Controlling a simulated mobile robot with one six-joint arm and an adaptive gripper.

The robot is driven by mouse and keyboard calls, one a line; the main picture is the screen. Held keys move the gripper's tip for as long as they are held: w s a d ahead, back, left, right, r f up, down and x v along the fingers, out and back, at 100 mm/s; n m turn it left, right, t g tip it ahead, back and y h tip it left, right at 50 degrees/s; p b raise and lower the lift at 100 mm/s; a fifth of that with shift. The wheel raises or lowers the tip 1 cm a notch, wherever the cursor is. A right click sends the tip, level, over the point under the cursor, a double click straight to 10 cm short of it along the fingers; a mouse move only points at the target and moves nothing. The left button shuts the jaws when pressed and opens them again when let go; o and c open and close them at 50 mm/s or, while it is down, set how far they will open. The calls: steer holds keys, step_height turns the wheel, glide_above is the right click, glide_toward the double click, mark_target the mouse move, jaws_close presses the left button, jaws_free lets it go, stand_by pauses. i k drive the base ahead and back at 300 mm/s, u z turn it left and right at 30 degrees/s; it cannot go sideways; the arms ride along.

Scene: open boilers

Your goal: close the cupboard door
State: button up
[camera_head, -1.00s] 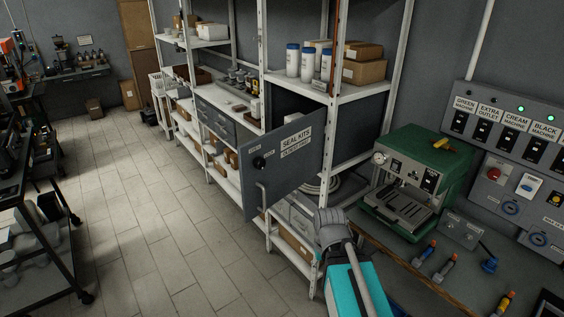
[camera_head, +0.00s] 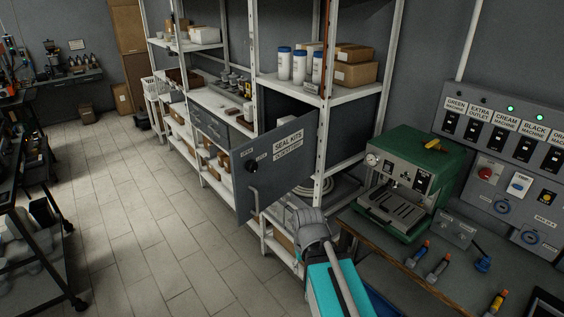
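The grey cupboard door (camera_head: 240,187), labelled "SEAL KITS", stands open, swung out from the white shelf rack. The cupboard's dark interior (camera_head: 285,108) shows behind and above the door. My gripper (camera_head: 296,215) is at the end of my teal and grey arm, low and to the right of the door, in front of the rack's lower shelves. It seems apart from the door. Its fingers are blurred against the shelf, so I cannot tell whether they are open or shut.
A green coffee machine (camera_head: 404,180) stands on the bench right of my arm, with several portafilter-like handles near the bench edge. A rack post (camera_head: 318,190) stands just behind my gripper. The tiled floor (camera_head: 150,220) left of the door is clear.

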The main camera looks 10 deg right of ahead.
mark_target(284, 155)
steer(key=i, duration=0.95)
steer(key=z, duration=0.05)
